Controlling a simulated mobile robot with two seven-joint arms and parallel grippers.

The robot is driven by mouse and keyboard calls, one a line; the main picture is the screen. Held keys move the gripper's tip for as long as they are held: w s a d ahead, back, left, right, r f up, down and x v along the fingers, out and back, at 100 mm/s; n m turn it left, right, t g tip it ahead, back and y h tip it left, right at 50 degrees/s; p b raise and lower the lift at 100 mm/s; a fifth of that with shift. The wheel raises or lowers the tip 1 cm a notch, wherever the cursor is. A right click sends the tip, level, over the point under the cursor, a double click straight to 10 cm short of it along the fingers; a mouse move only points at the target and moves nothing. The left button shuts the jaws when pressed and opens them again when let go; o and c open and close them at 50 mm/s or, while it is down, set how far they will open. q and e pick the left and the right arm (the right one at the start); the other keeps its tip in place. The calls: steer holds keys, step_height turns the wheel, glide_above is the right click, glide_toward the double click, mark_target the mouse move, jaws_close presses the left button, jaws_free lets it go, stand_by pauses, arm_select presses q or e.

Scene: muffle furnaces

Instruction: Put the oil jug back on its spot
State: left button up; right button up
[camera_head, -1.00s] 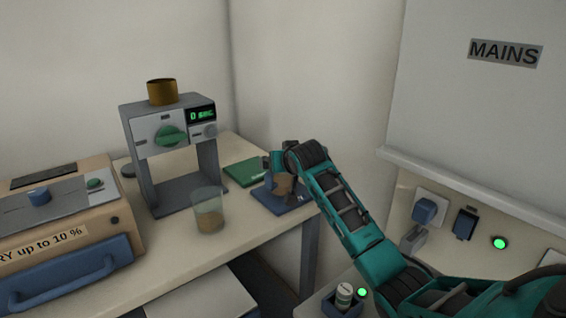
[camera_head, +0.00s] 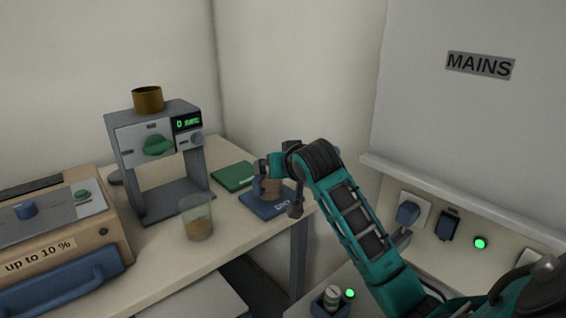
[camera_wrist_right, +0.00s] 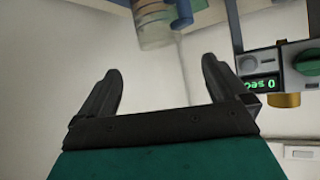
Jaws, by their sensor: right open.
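A clear vessel with brown contents (camera_head: 271,188), which I take for the oil jug, stands upright on a blue pad (camera_head: 262,209) at the table's right end. My right arm partly hides it. The wrist view, which is upside down, shows this jug (camera_wrist_right: 155,28) at the top, beyond the fingertips. My right gripper (camera_wrist_right: 160,70) is open, with nothing between its fingers. A second clear beaker with brown contents (camera_head: 197,222) stands on bare table to the left. My left gripper is not in view.
A green pad (camera_head: 233,176) lies behind the blue one. A grey instrument with a green display (camera_head: 155,140) stands at the back, and a tan and blue device (camera_head: 60,240) at the left. A wall panel with plugs (camera_head: 408,213) is on the right.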

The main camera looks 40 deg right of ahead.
steer(key=shift+s+a+r, duration=0.1)
steer(key=shift+s+r, duration=0.1)
steer(key=shift+s, duration=0.15)
steer(key=shift+f, duration=0.1)
steer(key=s+a+f+n+y, duration=0.2)
steer(key=s+a+f, duration=0.25)
steer(key=f, duration=0.45)
steer(key=s+a+f+n+y, duration=0.1)
steer(key=s+a+f+n, duration=0.2)
steer(key=a+f, duration=0.45)
steer(key=s+a+f+n+y, duration=0.1)
steer(key=s+a+f, duration=0.3)
steer(key=s, duration=0.3)
steer(key=s+a+f+n+y, duration=0.1)
steer(key=s+a+f+y, duration=0.1)
steer(key=s+a+f, duration=0.3)
steer(key=s+f, duration=0.1)
steer(key=s, duration=0.1)
steer(key=shift+s+a+f+g, duration=0.15)
steer(key=shift+s+f+g, duration=0.15)
steer(key=shift+g, duration=0.1)
steer(key=shift+r, duration=0.1)
